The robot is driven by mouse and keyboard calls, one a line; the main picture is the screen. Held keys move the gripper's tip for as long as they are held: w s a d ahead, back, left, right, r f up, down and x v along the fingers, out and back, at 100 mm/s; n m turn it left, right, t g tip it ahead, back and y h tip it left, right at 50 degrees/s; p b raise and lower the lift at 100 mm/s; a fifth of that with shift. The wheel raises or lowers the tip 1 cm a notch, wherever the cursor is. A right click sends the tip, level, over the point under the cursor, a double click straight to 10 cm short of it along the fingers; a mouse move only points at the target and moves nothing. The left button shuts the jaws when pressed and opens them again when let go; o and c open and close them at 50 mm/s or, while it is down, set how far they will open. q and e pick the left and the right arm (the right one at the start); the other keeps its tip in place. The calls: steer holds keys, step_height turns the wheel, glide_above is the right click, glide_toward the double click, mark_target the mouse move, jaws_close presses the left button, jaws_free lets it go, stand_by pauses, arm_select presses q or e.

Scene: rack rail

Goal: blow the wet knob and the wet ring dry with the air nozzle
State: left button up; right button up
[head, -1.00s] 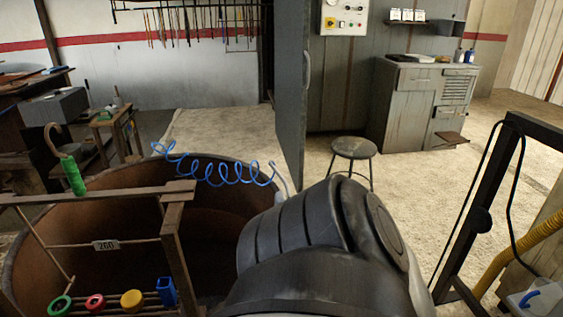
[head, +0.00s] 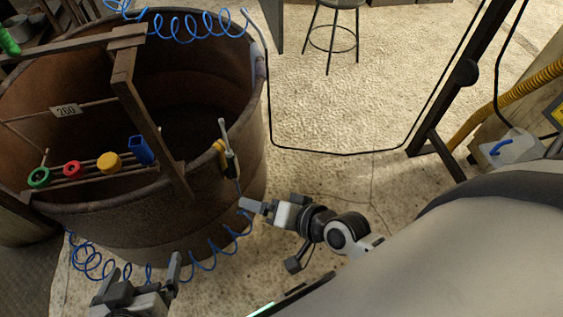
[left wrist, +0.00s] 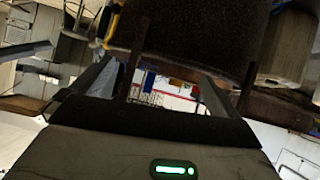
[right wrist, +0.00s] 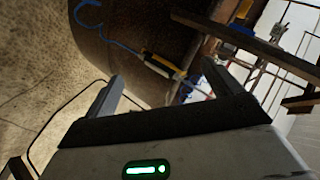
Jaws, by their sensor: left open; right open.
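A green ring (head: 38,177), a red round piece (head: 72,168), a yellow knob (head: 108,161) and a blue block (head: 141,149) sit in a row on the rack rail (head: 95,177) across the rusty drum. Wetness cannot be made out. The yellow and dark air nozzle (head: 222,152) hangs at the drum's near right rim; it also shows in the right wrist view (right wrist: 160,64). My right gripper (head: 266,236) is open and empty, just below and right of the nozzle, apart from it. My left gripper (head: 140,278) is open and empty at the lower left, before the drum.
The large rusty drum (head: 225,105) fills the left. Coiled blue hose (head: 205,255) runs along its near side, more (head: 185,25) above its far rim. A "260" tag (head: 65,110) hangs on the frame.

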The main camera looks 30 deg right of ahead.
steer(key=w+f+m+t+y+b, duration=0.15)
steer(key=w+f+m, duration=0.25)
steer(key=m, duration=0.6)
steer(key=m+t+b, duration=0.2)
steer(key=m+b, duration=0.2)
steer(key=m, duration=1.1)
glide_toward(237, 168)
steer(key=shift+h, duration=0.35)
steer(key=b+x, duration=0.1)
steer(key=x, duration=0.3)
steer(key=b+x, duration=0.1)
steer(key=x, duration=0.4)
steer(key=shift+w+a+r, duration=0.1)
steer(key=shift+w+a, duration=0.15)
steer(key=shift+a, duration=0.1)
steer(key=shift+w+a, duration=0.25)
steer(key=shift+w, duration=0.3)
steer(key=shift+w+a, duration=0.1)
steer(key=shift+w, duration=0.1)
steer(key=shift+c, duration=0.9)
steer(key=c, duration=1.5)
arm_select(q)
steer(key=f, duration=0.2)
steer(key=f+t, duration=0.1)
steer(key=shift+w+d+f, duration=0.1)
steer(key=shift+d+f, duration=0.25)
steer(key=shift+d, duration=0.05)
